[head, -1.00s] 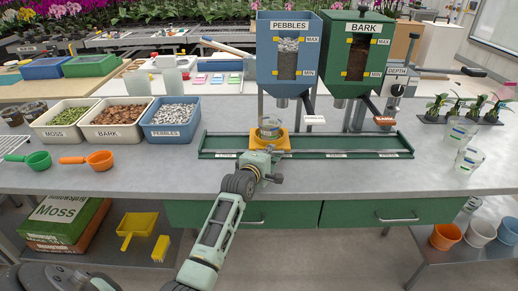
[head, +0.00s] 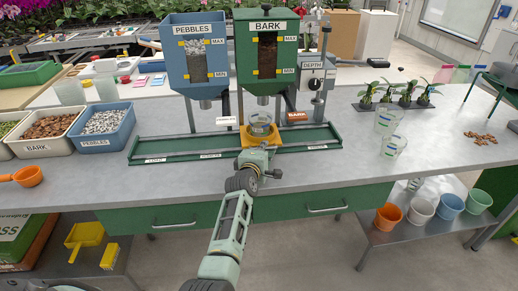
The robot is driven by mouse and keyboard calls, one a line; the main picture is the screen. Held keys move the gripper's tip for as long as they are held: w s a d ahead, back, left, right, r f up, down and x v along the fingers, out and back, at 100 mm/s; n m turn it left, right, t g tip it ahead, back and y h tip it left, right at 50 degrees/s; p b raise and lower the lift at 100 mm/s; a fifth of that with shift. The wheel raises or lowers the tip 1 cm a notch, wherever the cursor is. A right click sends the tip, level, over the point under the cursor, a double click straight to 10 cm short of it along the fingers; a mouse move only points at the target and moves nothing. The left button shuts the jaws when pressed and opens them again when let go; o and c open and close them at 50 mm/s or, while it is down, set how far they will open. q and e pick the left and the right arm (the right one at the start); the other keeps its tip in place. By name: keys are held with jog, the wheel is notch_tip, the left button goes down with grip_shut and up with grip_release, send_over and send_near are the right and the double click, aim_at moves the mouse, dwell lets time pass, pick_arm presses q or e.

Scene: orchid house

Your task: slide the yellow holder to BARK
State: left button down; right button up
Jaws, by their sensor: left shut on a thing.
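The yellow holder (head: 243,138) sits on the green rail tray (head: 170,149) with a clear glass cup (head: 260,124) standing on it. My left gripper (head: 257,153) is at the holder's front side and shut on it. The holder stands below the spout of the green BARK hopper (head: 245,50), roughly in line with it. The rail label behind my gripper is hidden. The orange-red BARK lever (head: 297,115) is just right of the holder. My right gripper is not in view.
The blue PEBBLES hopper (head: 170,55) is to the left and the DEPTH device (head: 313,72) to the right. Glass beakers (head: 393,146) stand on the bench at right. Bins of bark (head: 42,147) and pebbles (head: 101,143) are at left. The front bench strip is mostly clear.

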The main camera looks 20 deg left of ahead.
pick_arm(q)
jog(key=shift+w+d+r, duration=0.35)
jog(key=shift+w+d, duration=0.05)
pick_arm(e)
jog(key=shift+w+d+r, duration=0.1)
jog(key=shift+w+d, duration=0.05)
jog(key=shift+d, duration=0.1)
pick_arm(q)
jog(key=shift+a, duration=0.1)
jog(key=c, duration=1.9)
grip_release()
jog(key=shift+o, duration=0.4)
jog(key=shift+s+f, duration=0.1)
jog(key=shift+f, duration=0.1)
